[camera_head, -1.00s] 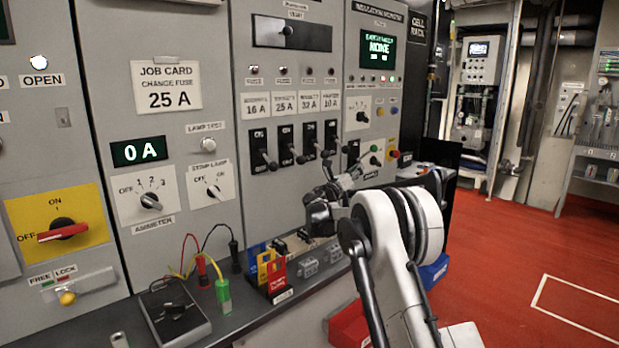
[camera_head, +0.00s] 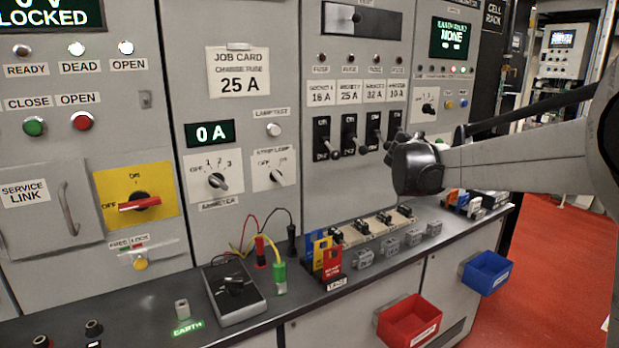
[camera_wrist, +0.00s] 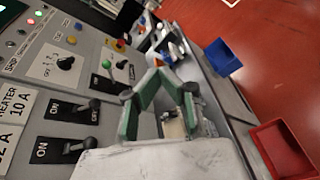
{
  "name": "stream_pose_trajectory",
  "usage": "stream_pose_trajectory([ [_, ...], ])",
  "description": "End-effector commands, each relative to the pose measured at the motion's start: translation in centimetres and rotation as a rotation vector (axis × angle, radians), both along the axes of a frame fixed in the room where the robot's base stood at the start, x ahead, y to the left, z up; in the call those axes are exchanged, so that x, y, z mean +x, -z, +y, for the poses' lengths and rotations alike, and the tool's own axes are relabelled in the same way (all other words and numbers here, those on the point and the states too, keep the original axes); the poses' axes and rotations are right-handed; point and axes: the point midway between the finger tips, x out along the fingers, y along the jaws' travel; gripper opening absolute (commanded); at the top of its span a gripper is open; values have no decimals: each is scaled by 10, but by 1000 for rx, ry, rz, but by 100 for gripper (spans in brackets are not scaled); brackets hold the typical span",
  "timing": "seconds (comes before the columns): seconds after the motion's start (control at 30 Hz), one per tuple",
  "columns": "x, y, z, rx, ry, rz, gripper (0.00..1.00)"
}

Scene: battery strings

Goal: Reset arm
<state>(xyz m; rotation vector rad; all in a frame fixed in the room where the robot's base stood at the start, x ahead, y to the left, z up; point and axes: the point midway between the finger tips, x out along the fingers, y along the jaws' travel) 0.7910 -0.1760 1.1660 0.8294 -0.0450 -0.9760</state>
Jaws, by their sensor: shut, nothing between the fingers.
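My gripper (camera_head: 397,142) is in front of the row of breaker switches in the head view, at the end of my arm, which reaches in from the right. It is above the bench and apart from the items on it. In the wrist view my gripper (camera_wrist: 157,68) shows two green-padded fingers whose tips meet, with nothing between them. Breaker switches (camera_wrist: 82,145) with levers lie to the left in the wrist view. Part of the panel behind my arm is hidden in the head view.
The bench (camera_head: 330,305) holds a meter (camera_head: 234,290) with leads, coloured cards (camera_head: 328,258) and several grey blocks. A red bin (camera_head: 408,322) and a blue bin (camera_head: 487,272) hang on its front. Red floor (camera_head: 560,270) at the right is clear.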

Motion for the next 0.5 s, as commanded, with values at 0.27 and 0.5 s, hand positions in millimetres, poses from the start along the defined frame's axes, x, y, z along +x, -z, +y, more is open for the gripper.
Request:
stream_pose_trajectory([
  [0.27,-92,12,22,360,88,-152,0],
  [0.5,-171,34,49,671,196,-270,0],
])
